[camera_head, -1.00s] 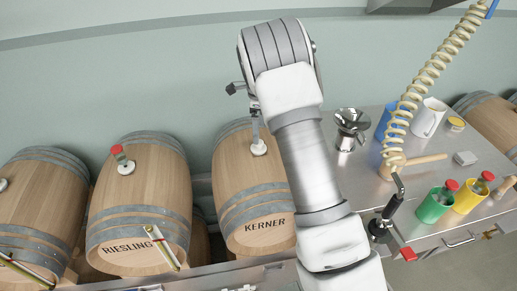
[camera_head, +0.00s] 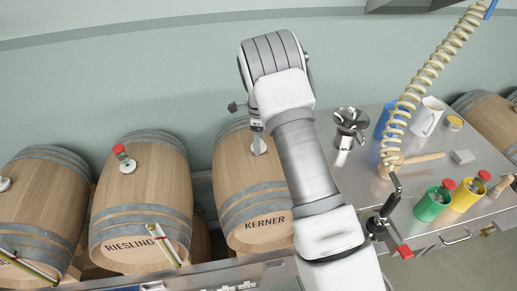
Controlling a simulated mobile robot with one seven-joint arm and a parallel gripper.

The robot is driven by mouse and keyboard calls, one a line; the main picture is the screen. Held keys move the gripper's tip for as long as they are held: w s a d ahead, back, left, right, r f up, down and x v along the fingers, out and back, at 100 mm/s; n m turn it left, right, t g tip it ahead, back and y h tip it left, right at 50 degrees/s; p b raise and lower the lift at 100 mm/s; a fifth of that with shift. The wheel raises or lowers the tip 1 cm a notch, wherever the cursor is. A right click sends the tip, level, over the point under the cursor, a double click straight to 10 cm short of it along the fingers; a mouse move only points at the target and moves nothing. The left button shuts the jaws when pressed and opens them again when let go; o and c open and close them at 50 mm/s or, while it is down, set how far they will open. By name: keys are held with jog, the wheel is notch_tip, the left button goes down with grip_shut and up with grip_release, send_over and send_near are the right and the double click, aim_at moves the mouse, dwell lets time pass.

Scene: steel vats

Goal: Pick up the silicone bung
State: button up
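A small white fitting (camera_head: 258,147) sits on top of the barrel marked KERNER (camera_head: 262,190); it may be the silicone bung, but it is too small to be sure. My gripper (camera_head: 257,136) hangs beyond my arm, pointing down right over this fitting, and seems to reach its upper side. Whether the fingers are open or shut on it is too small to tell. A red-topped piece (camera_head: 120,151) stands by a white round fitting (camera_head: 127,166) on the barrel marked RIESLING (camera_head: 140,200). Another white fitting (camera_head: 4,184) is on the leftmost barrel.
A steel bench (camera_head: 455,185) on the right carries a steel funnel (camera_head: 350,120), a blue cup, a white jug (camera_head: 427,116), a wooden mallet (camera_head: 415,160), and green (camera_head: 432,206) and yellow (camera_head: 466,196) cups. A coiled hose (camera_head: 425,75) hangs above it.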

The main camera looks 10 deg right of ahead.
jog(key=c, duration=1.1)
jog(key=shift+o, duration=0.2)
jog(key=shift+r, duration=0.15)
jog(key=shift+w+r, duration=0.1)
jog(key=shift+r, duration=0.5)
notch_tip(320, 180, up, 3)
jog(key=shift+f+b, duration=0.1)
jog(key=shift+b, duration=0.45)
jog(key=s+d+r+b, duration=0.2)
jog(key=s+d+r, duration=0.4)
jog(key=d, duration=0.4)
jog(key=shift+r, duration=0.4)
jog(key=shift+d, duration=0.1)
